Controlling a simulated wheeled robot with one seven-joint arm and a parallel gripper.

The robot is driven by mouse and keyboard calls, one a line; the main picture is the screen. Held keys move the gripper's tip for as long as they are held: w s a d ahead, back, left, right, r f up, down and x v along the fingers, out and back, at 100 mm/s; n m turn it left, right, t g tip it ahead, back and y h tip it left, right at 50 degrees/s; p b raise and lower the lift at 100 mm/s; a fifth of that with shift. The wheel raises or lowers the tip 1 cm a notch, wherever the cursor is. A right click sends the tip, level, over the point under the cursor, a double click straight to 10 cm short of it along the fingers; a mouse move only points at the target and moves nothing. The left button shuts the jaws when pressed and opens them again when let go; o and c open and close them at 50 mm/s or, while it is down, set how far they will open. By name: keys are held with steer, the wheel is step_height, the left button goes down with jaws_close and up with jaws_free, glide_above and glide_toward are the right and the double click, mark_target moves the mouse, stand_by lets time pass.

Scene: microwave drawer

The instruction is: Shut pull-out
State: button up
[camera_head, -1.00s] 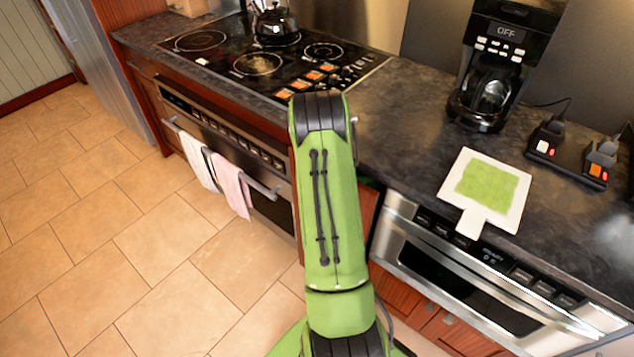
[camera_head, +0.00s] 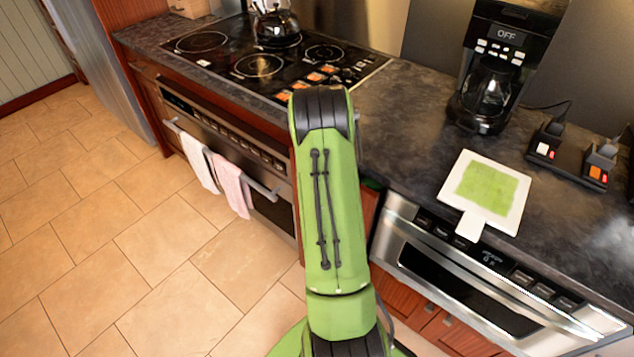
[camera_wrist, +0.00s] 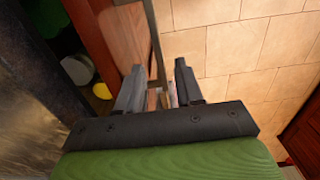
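The pull-out's wooden front (camera_wrist: 118,38) stands out from the cabinet in the wrist view. Behind it, a pale round item (camera_wrist: 77,70) and a yellow item (camera_wrist: 102,91) show inside, so the pull-out is open. A slim metal handle bar (camera_wrist: 153,40) runs along the outer side of the front. My gripper (camera_wrist: 158,78) has its fingers apart, with the bar running between them; I cannot tell whether either finger touches it. In the head view, a strip of the wooden front (camera_head: 368,207) shows right of my green arm, which hides the rest and my gripper.
The oven (camera_head: 262,205) with two towels is left of my arm. The microwave drawer (camera_head: 480,285) is on the right, below the dark counter (camera_head: 415,120). A white board (camera_head: 510,215) overhangs the counter edge. The tiled floor (camera_head: 130,250) is clear at left.

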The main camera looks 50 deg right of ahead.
step_height(320, 180, up, 12)
steer(key=p, duration=0.2)
steer(key=shift+r, duration=0.2)
